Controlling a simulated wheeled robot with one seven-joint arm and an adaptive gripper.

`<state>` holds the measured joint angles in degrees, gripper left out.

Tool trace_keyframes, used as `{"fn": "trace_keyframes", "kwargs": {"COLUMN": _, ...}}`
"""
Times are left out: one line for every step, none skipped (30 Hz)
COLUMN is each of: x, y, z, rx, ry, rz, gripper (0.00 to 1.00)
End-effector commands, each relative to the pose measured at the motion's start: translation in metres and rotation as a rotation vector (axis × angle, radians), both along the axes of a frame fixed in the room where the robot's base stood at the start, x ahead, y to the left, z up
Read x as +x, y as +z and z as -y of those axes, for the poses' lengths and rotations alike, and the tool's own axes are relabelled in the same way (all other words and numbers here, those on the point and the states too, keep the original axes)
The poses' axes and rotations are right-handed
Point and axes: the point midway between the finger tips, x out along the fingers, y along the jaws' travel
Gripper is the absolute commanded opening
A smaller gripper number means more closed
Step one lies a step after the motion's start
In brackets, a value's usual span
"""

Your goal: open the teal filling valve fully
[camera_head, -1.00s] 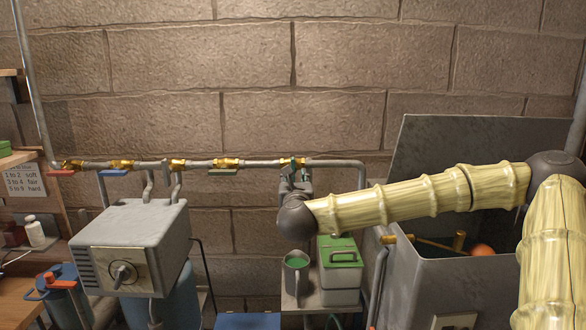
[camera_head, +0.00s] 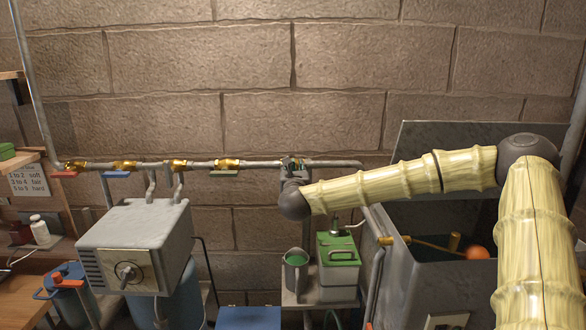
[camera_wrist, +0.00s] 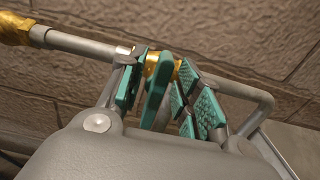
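The teal filling valve has a brass body and a teal lever (camera_wrist: 157,88) that shows in the wrist view, hanging roughly upright below the pipe. My gripper (camera_wrist: 165,93) has teal finger pads and is open around the lever, one finger on its left and the other on its right. Narrow gaps seem to show on both sides; I cannot tell whether a pad touches it. In the head view my gripper (camera_head: 293,165) is at the right part of the wall pipe and hides most of the valve.
Below stand a grey box (camera_head: 135,245), a green-filled mug (camera_head: 297,262) and a green-lidded container (camera_head: 338,262). A metal tank with an orange ball (camera_head: 477,252) is at right.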

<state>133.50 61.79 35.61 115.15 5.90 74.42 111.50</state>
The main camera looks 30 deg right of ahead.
Motion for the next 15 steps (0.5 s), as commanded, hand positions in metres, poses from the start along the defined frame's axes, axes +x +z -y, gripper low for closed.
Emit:
{"fn": "trace_keyframes", "kwargs": {"x": 0.0001, "y": -0.0003, "z": 0.0001, "rx": 0.0, "ry": 0.0, "rz": 0.0, "gripper": 0.34}}
{"fn": "trace_keyframes", "kwargs": {"x": 0.0001, "y": -0.0004, "z": -0.0001, "rx": 0.0, "ry": 0.0, "rz": 0.0, "gripper": 0.34}}
{"fn": "trace_keyframes", "kwargs": {"x": 0.0, "y": -0.0004, "z": 0.0, "rx": 0.0, "ry": 0.0, "rz": 0.0, "gripper": 0.34}}
{"fn": "trace_keyframes", "kwargs": {"x": 0.0, "y": -0.0004, "z": -0.0001, "rx": 0.0, "ry": 0.0, "rz": 0.0, "gripper": 0.34}}
{"fn": "trace_keyframes", "kwargs": {"x": -0.0001, "y": -0.0004, "z": -0.0001, "rx": 0.0, "ry": 0.0, "rz": 0.0, "gripper": 0.34}}
{"fn": "trace_keyframes", "kwargs": {"x": -0.0001, "y": -0.0004, "z": -0.0001, "rx": 0.0, "ry": 0.0, "rz": 0.0, "gripper": 0.28}}
{"fn": "trace_keyframes", "kwargs": {"x": -0.0001, "y": -0.0004, "z": -0.0001, "rx": 0.0, "ry": 0.0, "rz": 0.0, "gripper": 0.23}}
{"fn": "trace_keyframes", "kwargs": {"x": -0.0001, "y": -0.0004, "z": -0.0001, "rx": 0.0, "ry": 0.0, "rz": 0.0, "gripper": 0.17}}
{"fn": "trace_keyframes", "kwargs": {"x": -0.0002, "y": -0.0004, "z": -0.0001, "rx": 0.0, "ry": 0.0, "rz": 0.0, "gripper": 0.1}}
{"fn": "trace_keyframes", "kwargs": {"x": -0.0002, "y": -0.0004, "z": -0.0001, "rx": 0.0, "ry": 0.0, "rz": 0.0, "gripper": 0.04}}
{"fn": "trace_keyframes", "kwargs": {"x": -0.0002, "y": -0.0004, "z": 0.0, "rx": 0.0, "ry": 0.0, "rz": 0.0, "gripper": 0.0}}
{"fn": "trace_keyframes", "kwargs": {"x": -0.0003, "y": -0.0004, "z": 0.0001, "rx": 0.0, "ry": 0.0, "rz": 0.0, "gripper": 0.0}}
{"fn": "trace_keyframes", "kwargs": {"x": -0.0003, "y": -0.0004, "z": 0.0002, "rx": 0.0, "ry": 0.0, "rz": 0.0, "gripper": 0.0}}
{"fn": "trace_keyframes", "kwargs": {"x": -0.0003, "y": -0.0004, "z": 0.0002, "rx": 0.0, "ry": 0.0, "rz": 0.0, "gripper": 0.0}}
{"fn": "trace_keyframes", "kwargs": {"x": -0.0004, "y": -0.0004, "z": 0.0002, "rx": 0.0, "ry": 0.0, "rz": 0.0, "gripper": 0.0}}
